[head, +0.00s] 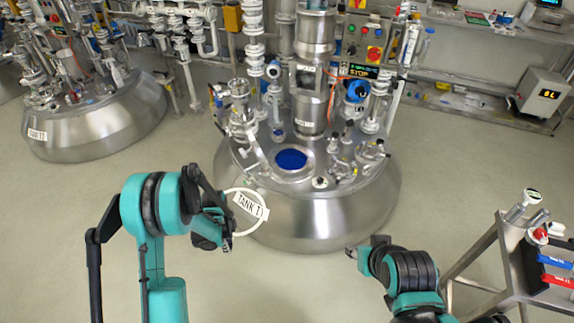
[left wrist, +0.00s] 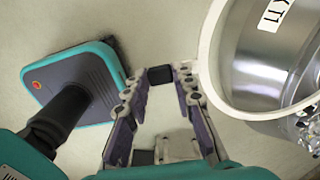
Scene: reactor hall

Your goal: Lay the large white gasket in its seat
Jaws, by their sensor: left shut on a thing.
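The large white gasket (head: 250,231) is a thin white ring held by my left gripper (head: 226,232) at its left edge, in front of the tank's side. In the left wrist view the ring (left wrist: 208,62) is at the right. A small dark block sits between the fingertips (left wrist: 160,76), beside the ring's edge. A round opening with a blue inside (head: 291,159) and a metal rim is on top of the middle tank; it lies above and right of the gasket in the head view. My right gripper (head: 352,252) is low, right of centre; its fingers are too small to read.
The steel tank (head: 310,215) carries valves, pipes and a central column (head: 314,70) around the opening. Another tank (head: 95,125) stands at the left. A metal cart (head: 520,255) with red and blue-handled items is at the right. The floor between is clear.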

